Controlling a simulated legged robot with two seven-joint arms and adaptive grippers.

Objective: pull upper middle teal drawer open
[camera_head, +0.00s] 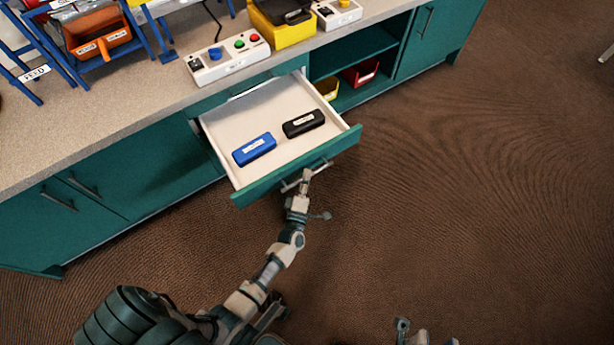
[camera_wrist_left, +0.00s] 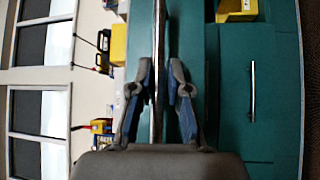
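A teal drawer (camera_head: 300,168) in the middle of the cabinet stands well out, showing its pale inside. A closed teal front with a bar handle (camera_head: 252,87) shows above and behind it. My left gripper (camera_head: 305,176) is at the bar handle (camera_head: 291,186) on the open drawer's front.
A blue case (camera_head: 254,149) and a black case (camera_head: 303,123) lie in the drawer. The counter (camera_head: 140,115) holds a button box (camera_head: 228,60) and a yellow toolbox (camera_head: 281,22). An open shelf with a red bin (camera_head: 361,73) is to the right. The brown floor is clear.

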